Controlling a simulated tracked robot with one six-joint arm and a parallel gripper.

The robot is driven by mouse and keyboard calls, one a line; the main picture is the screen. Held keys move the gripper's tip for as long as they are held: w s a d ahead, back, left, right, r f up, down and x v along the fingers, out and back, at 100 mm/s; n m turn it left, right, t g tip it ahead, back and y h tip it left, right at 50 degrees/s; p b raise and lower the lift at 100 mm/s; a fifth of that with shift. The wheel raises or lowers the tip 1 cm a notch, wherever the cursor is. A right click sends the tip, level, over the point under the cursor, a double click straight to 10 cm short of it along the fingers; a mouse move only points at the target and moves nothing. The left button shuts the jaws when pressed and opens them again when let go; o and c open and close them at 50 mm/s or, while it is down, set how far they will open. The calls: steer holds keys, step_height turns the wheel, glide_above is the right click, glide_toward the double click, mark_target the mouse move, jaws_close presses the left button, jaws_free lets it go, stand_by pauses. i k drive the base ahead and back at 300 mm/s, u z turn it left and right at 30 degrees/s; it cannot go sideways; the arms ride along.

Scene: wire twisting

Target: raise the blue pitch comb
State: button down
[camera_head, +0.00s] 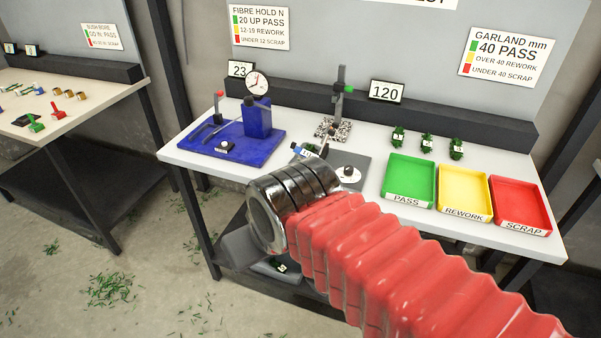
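No part is clearly recognisable as a pitch comb. A small blue piece (297,148) shows on the bench beside a small white label, just above the metal rings of my arm; it may be the comb, but it is too small and partly covered to tell. My arm, with red bellows and shiny metal rings, crosses from the lower right to the centre. My gripper's fingers cannot be made out, and what lies behind the arm is hidden.
A blue fixture (232,138) with a dial gauge (256,83) stands at the bench's left. A post stand (340,95) is at the back. Green (410,178), yellow (465,190) and red (520,203) trays sit right. Small green garlands (427,142) lie behind them. Another table (70,100) is left.

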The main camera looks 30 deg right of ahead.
mark_target(302, 153)
steer(key=k, duration=0.55)
steer(key=u, duration=0.85)
steer(key=i, duration=0.95)
